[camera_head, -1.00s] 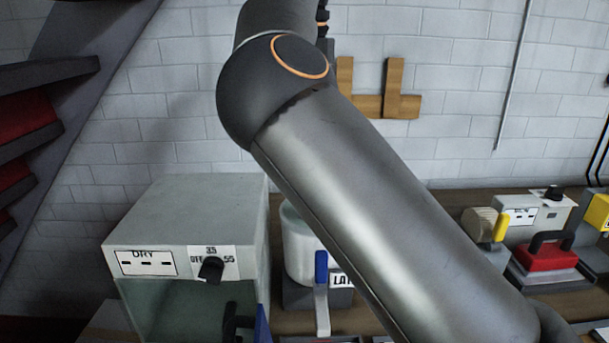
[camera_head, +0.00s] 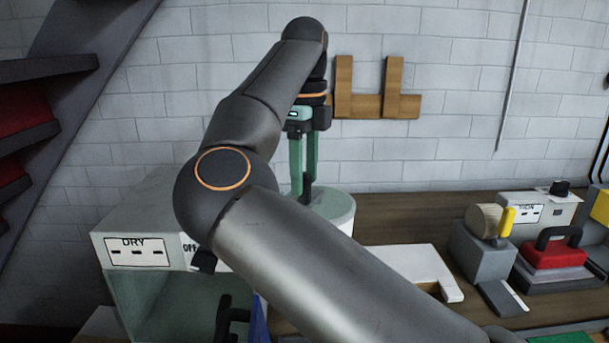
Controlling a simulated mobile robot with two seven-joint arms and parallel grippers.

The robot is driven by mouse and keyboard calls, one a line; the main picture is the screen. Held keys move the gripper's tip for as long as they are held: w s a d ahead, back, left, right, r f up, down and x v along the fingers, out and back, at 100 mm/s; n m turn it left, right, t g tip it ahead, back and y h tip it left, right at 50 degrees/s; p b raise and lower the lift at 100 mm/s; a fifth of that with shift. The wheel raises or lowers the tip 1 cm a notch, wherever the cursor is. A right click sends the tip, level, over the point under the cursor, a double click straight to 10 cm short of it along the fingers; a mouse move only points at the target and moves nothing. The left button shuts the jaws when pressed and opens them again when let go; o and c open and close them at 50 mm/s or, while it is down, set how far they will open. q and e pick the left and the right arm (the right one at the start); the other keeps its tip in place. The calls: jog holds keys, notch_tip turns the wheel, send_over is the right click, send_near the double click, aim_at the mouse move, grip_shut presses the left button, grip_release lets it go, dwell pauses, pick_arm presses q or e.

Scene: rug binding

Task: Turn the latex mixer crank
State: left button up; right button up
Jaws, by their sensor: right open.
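The latex mixer (camera_head: 338,209) is a pale round pot on the bench, right of the dryer box. My right arm crosses in front of it and hides its lower part. The crank's blue handle and the label are out of sight behind the arm. My right gripper (camera_head: 304,190) points down over the pot's top, with its two green fingers apart. A small dark upright part shows at the fingertips; I cannot tell whether they touch it. My left gripper is not in view.
The dryer box (camera_head: 135,252) stands close left. A white flat piece (camera_head: 415,262) lies right of the arm. Farther right are a grey device with a yellow handle (camera_head: 506,222) and a red iron (camera_head: 552,254). Wooden wall brackets (camera_head: 375,105) are behind.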

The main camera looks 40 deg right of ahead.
grip_shut()
dwell(0.4)
